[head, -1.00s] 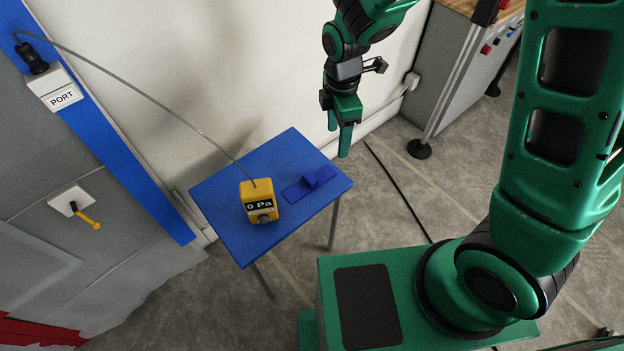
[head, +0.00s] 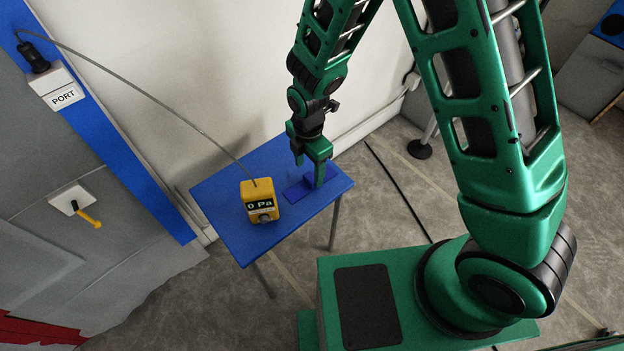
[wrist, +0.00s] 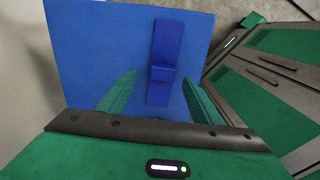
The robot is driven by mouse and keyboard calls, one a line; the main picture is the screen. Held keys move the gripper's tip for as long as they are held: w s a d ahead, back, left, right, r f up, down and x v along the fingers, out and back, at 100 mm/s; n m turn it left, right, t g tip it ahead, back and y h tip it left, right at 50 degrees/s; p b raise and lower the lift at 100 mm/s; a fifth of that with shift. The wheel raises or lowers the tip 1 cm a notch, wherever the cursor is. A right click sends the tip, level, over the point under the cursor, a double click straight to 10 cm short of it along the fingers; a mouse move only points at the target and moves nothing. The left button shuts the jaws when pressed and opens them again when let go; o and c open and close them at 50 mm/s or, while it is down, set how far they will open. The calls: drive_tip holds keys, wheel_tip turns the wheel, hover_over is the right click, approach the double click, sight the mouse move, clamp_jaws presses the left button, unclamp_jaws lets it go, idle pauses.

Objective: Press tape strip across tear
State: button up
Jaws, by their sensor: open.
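The tape strip is a dark blue flat piece with a raised tab in its middle. It lies on the blue table (head: 232,225). In the wrist view the strip (wrist: 165,50) lies ahead of my gripper (wrist: 158,90), its raised tab between the two green fingers in the picture. The fingers are apart with nothing clamped. In the head view my gripper (head: 309,174) is over the strip (head: 298,192) and hides part of it. Whether the fingers touch the strip or table I cannot tell. I cannot clearly make out a tear.
A yellow gauge (head: 259,202) reading 0 Pa stands on the table, its grey hose running to a box labelled PORT (head: 62,97). A white plate with a yellow lever (head: 88,216) is on the grey sheeting at left. A white wall stands behind the table.

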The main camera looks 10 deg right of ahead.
sight(310, 176)
drive_tip(key=shift+d+f, duration=0.15)
drive_tip(key=shift+f, duration=0.85)
drive_tip(key=shift+d+f, duration=0.1)
drive_tip(key=shift+f, duration=0.9)
drive_tip(key=c, duration=1.1)
drive_tip(key=shift+r, duration=0.15)
